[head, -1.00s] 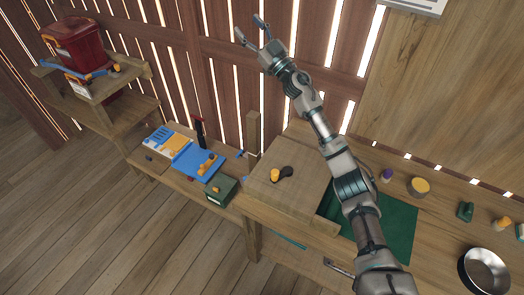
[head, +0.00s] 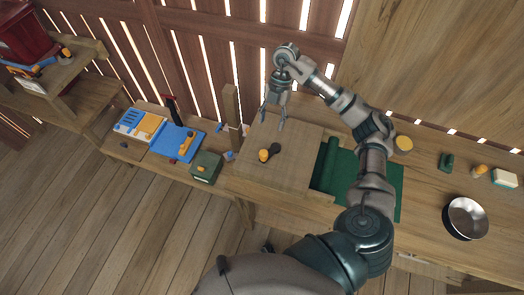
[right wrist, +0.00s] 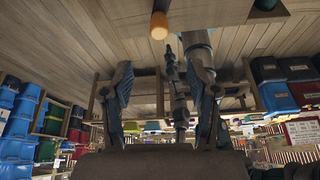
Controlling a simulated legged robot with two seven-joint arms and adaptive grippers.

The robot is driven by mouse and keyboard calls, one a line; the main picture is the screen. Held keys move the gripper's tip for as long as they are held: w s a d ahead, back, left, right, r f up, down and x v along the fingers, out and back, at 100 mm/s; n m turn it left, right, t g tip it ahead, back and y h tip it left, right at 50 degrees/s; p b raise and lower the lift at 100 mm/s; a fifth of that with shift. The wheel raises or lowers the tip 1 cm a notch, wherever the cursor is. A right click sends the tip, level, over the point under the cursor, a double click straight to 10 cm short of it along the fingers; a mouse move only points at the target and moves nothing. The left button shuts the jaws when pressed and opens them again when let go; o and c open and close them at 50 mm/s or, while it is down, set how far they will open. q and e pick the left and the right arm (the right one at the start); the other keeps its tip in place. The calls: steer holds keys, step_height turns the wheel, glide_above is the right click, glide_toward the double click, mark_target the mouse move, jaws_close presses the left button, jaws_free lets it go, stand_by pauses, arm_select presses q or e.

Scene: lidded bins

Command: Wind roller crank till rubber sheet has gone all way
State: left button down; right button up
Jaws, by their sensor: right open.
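The roller crank is a dark arm (head: 275,149) with an orange knob (head: 263,155), on top of a wooden box. The orange knob also shows at the top of the right wrist view (right wrist: 159,26). The green rubber sheet (head: 393,188) lies flat to the right of the box, partly behind my arm. My left gripper is not in view.
The wooden box (head: 240,166) sits on the bench. A wooden post (head: 232,105) rises at its back left. A dark green box (head: 206,167) and a blue board (head: 178,143) lie to the left. A metal bowl (head: 466,217) stands on the right of the bench.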

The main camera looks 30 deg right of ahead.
mark_target(264, 151)
steer(key=x, duration=1.4)
steer(key=shift+a+f, duration=0.2)
steer(key=shift+f, duration=0.15)
jaws_close()
